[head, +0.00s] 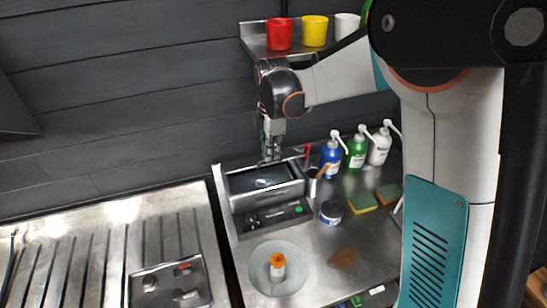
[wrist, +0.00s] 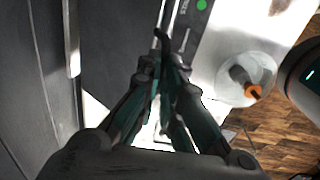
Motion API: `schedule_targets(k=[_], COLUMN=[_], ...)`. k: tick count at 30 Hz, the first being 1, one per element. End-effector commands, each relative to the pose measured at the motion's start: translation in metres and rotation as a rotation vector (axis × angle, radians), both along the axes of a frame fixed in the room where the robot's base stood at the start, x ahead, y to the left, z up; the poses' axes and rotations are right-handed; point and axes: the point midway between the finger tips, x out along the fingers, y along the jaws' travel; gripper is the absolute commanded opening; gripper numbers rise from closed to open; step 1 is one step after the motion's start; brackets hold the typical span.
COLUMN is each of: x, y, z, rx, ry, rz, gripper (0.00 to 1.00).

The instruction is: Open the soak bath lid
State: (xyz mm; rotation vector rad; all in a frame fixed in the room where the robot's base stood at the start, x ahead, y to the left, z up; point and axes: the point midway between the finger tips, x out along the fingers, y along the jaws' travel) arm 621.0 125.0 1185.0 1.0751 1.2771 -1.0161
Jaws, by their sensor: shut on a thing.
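The soak bath (head: 240,203) is a steel rectangular box on the counter with a control panel in front. Its top shows a dark recessed area with a bright glint, so the lid (head: 262,168) seems raised at the back edge, though its exact angle is hard to tell. My gripper (head: 270,155) points down at the back of the bath. In the wrist view my fingers (wrist: 163,65) are close together around a dark hooked piece (wrist: 160,38), apparently the lid's handle. The grip itself is partly hidden by the fingers.
Blue (head: 331,160), green (head: 356,153) and white (head: 379,150) pump bottles stand at right. A shelf (head: 258,45) with cups is above. A ribbed drainboard (head: 75,250) lies left.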

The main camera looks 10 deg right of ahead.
Motion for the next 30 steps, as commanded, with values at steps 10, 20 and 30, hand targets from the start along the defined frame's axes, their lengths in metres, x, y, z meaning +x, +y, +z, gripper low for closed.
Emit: schedule_targets(k=[10,20,30], x=[0.0087,0.0082,0.0069], y=[0.0014,0.0012,0.001], z=[0.0005,0.0004,0.0013], rx=[0.001,0.001,0.001], ry=[-0.013,-0.012,-0.01], rz=[0.001,0.0,0.0], gripper=[0.0,0.29,0.29])
